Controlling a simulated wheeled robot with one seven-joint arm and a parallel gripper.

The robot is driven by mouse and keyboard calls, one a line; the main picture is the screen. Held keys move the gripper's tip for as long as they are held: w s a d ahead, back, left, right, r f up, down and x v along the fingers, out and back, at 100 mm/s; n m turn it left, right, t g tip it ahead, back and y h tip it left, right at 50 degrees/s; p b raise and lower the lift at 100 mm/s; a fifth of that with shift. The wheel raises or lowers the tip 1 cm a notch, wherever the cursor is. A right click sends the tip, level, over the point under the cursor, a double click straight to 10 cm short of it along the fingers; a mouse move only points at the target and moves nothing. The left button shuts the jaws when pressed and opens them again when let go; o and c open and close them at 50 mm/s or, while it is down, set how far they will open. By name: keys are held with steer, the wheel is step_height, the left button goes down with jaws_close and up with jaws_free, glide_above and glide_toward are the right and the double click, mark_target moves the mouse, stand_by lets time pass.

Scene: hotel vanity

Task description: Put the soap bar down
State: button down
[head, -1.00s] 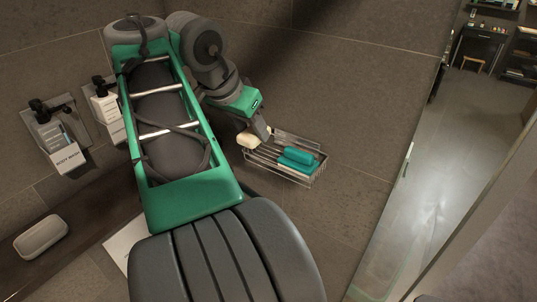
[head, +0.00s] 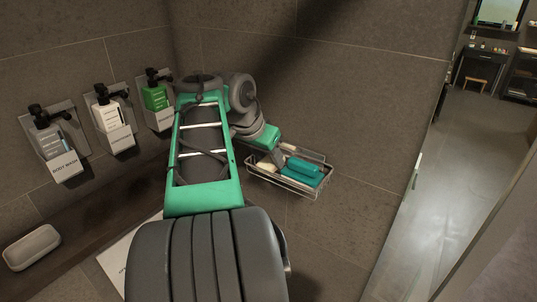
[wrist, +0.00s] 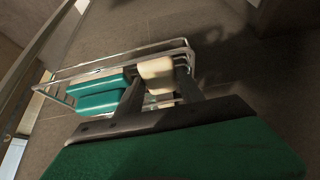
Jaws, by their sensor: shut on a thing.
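The cream soap bar (wrist: 155,70) is between the fingers of my gripper (wrist: 158,80) in the wrist view. My gripper is shut on it. In the head view the soap bar (head: 268,167) shows at the left part of the wire basket (head: 285,186), partly hidden by my gripper (head: 276,161). The bar appears to be within or just over the basket's left side; I cannot tell whether it touches the basket floor.
Teal items (head: 303,168) lie in the basket beside the soap bar, on its right in the head view. Several dispensers (head: 110,120) hang on the left wall. A pale oval dish (head: 32,246) sits on the ledge at lower left.

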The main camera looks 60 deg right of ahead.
steer(key=c, duration=1)
jaws_free()
steer(key=shift+f, duration=0.1)
steer(key=shift+r, duration=0.2)
steer(key=p+v, duration=0.5)
steer(key=v, duration=0.7)
steer(key=w+a+f+n+t+y, duration=0.1)
steer(key=w+a+f+n+t, duration=0.1)
steer(key=w+a+f+n, duration=0.3)
steer(key=w+a+f+n+t, duration=0.1)
steer(key=w+a+f+n, duration=0.2)
steer(key=w+a+n, duration=0.3)
steer(key=a+f+n+y, duration=0.1)
steer(key=a+f+n, duration=0.2)
steer(key=a, duration=0.5)
steer(key=a+f+n+t+y, duration=0.1)
steer(key=a+f+n+y, duration=0.1)
steer(key=a+f, duration=0.3)
steer(key=w+a+f+n+t+y, duration=0.1)
steer(key=a+f+n, duration=0.3)
steer(key=a, duration=0.9)
steer(key=shift+f+y, duration=0.4)
steer(key=shift+y, duration=0.1)
